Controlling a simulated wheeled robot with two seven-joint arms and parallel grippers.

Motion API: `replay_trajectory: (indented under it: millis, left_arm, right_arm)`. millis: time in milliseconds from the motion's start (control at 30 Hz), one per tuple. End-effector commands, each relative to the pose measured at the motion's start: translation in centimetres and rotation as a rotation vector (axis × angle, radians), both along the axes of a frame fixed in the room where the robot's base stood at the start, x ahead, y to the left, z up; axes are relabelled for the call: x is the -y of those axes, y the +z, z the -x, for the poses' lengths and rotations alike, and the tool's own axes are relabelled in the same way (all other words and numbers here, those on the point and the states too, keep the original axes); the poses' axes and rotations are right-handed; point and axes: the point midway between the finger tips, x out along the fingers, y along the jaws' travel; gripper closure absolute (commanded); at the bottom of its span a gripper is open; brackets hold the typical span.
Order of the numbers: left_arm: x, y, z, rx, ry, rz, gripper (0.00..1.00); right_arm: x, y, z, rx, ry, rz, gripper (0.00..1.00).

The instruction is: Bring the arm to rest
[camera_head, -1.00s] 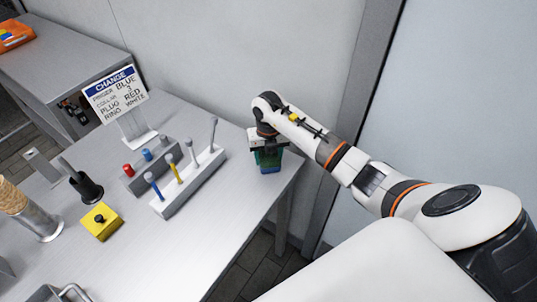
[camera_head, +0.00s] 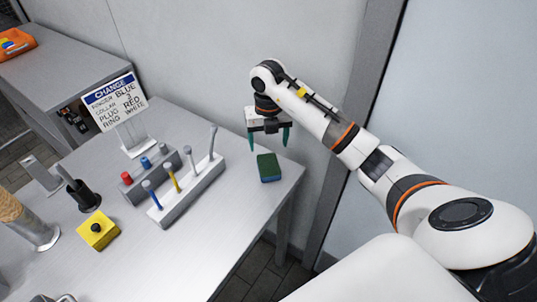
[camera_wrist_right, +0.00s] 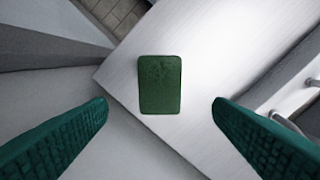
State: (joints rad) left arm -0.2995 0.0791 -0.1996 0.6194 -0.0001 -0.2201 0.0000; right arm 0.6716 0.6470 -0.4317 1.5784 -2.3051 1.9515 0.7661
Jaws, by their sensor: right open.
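My right gripper (camera_head: 268,136) is open and empty, with its two green fingers pointing down above the table (camera_head: 232,225). In the right wrist view the block (camera_wrist_right: 160,84) lies flat between the two spread fingers (camera_wrist_right: 158,120), apart from both. My right arm reaches in from the right. My left gripper is not in view.
A grey rack (camera_head: 189,190) holding upright pegs stands left of the block, with a smaller holder (camera_head: 150,174) behind it. A CHANGE sign (camera_head: 114,100), a yellow button box (camera_head: 98,230) and a metal cup (camera_head: 36,232) are farther left. A wall stands behind.

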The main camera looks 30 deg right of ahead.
Motion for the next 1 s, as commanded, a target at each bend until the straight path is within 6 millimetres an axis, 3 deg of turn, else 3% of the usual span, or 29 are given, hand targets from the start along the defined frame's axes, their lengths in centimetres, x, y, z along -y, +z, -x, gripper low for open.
replay_trajectory:
  millis: [233,800,900,967,1000]
  left_arm:
    - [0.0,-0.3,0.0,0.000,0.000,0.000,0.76]
    - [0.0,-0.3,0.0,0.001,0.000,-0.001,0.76]
    - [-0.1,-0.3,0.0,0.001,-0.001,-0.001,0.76]
    - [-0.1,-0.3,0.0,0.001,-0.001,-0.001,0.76]
    - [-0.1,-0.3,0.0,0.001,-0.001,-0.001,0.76]
  right_arm:
    - [0.0,2.2,0.0,0.001,-0.001,0.001,0.25]
    - [-0.2,2.2,0.0,0.003,0.005,-0.009,0.25]
    - [-2.2,1.4,-0.2,0.038,0.051,-0.081,0.25]
    - [-4.8,0.6,-0.4,0.083,0.103,-0.176,0.25]
    - [-7.1,0.2,-0.5,0.125,0.142,-0.263,0.25]
